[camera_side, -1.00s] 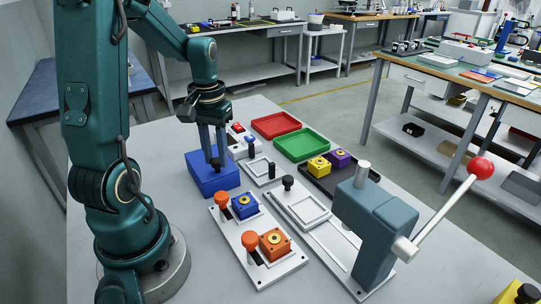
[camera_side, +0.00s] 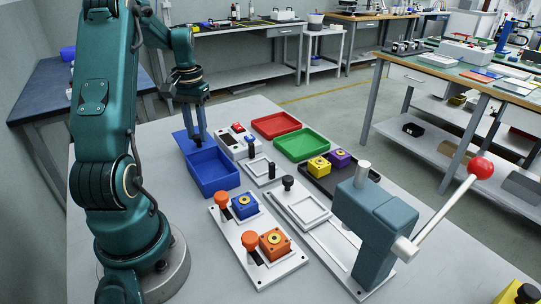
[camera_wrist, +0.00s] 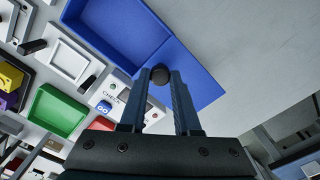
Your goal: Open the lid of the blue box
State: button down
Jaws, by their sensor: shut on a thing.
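The blue box (camera_side: 213,181) stands on the table with its top uncovered, and its empty inside shows in both views, also in the wrist view (camera_wrist: 118,28). Its blue lid (camera_side: 181,143) lies off the opening on the far side of the box and shows as a flat panel in the wrist view (camera_wrist: 198,72). My gripper (camera_side: 198,145) is over the lid, shut on the lid's dark round knob (camera_wrist: 160,76), which sits between its fingertips. The fingers partly hide the lid and knob in the side view.
A white control box (camera_side: 237,141) with buttons stands close to the right of the lid. Red (camera_side: 276,125) and green (camera_side: 301,145) trays lie beyond it. A white plate with orange knobs (camera_side: 258,250) lies in front, and a lever press (camera_side: 372,230) stands at right.

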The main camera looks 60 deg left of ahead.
jog(key=c, duration=0.6)
grip_release()
jog(key=shift+r, duration=2.6)
jog(key=shift+w+d, duration=0.1)
